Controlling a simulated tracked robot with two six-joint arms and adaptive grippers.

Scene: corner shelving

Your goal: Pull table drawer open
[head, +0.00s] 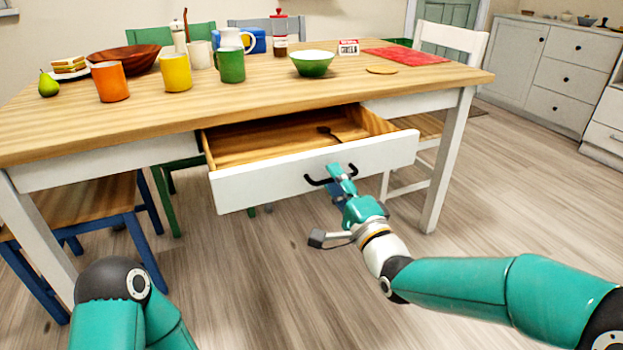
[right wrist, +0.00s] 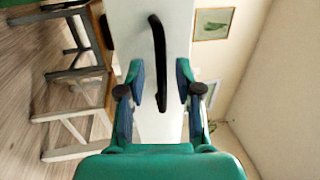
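The table drawer (head: 250,187) has a white front and wooden inside, and stands partly out from under the wooden table (head: 290,95). Its black bar handle (head: 317,182) is on the middle of the front. My right gripper (head: 341,172) is at the handle. In the right wrist view the handle (right wrist: 160,62) lies between the two fingers of the right gripper (right wrist: 160,80), with gaps on both sides, so the fingers look open around it. My left arm shows at the lower left in the head view, but its gripper is out of view.
Mugs, a green bowl (head: 312,64), a brown bowl (head: 124,59) and a red mat (head: 406,55) are on the tabletop. A blue-framed chair (head: 95,210) is at the left. The floor before the drawer is clear.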

